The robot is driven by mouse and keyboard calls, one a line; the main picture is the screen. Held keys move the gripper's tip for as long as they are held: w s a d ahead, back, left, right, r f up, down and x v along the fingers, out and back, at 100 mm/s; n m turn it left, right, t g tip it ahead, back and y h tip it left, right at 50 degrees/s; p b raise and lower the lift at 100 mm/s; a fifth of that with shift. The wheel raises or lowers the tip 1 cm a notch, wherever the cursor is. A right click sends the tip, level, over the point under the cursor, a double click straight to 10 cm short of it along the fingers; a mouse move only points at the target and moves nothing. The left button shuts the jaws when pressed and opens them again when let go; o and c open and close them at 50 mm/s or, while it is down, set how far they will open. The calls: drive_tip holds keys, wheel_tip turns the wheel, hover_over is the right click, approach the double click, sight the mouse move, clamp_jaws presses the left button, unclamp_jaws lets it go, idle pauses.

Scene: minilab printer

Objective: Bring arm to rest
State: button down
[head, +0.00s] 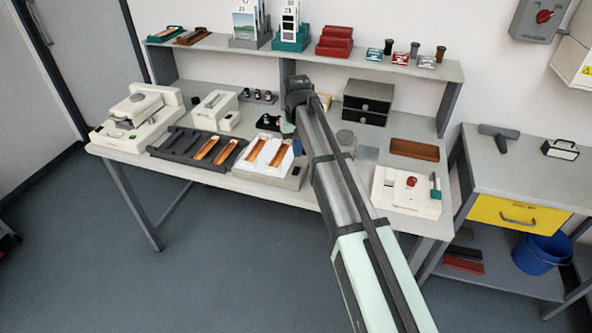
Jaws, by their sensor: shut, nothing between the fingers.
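My arm reaches from the lower right up over the middle of the workbench (330,205). Its dark far joint stands in front of the back shelf, and the links beyond it are largely hidden behind the near link. My gripper (287,127) shows only as a small dark and pale green part left of the arm, above the bench top. It is shut and holds nothing. Its fingertips are too small to make out, and I cannot tell its exact height above the bench.
A white tray with orange-brown strips (255,162) and a dark rack (178,146) lie left of the arm. A white device with a red knob (407,190) and a brown tray (414,149) are right. A black drawer box (367,101) stands behind. The raised shelf (350,55) holds several items.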

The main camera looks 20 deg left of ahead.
drive_tip(key=shift+r, duration=0.8)
